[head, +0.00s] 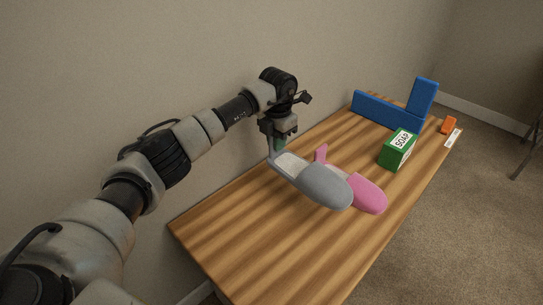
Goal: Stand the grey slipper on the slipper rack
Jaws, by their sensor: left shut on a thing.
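The grey slipper (323,188) is in the middle of the head view, its closed toe pointing to the lower right. My left gripper (278,148) is above its heel end, pointing down, and is shut on it there. The slipper is in front of a pink slipper (369,196) and partly hides it; I cannot tell whether they touch or whether the grey slipper clears the surface below. Both are over a long striped wooden top (259,243) with a small white label (453,138) near its far right end. I cannot tell whether this top is the slipper rack. My right gripper is not in view.
A green soap box (397,152) stands on the wooden top beyond the slippers. Blue L-shaped blocks (388,110) and a small orange block (448,125) are at the far end. A wall runs along the left side; carpet is open at right. The near wooden top is clear.

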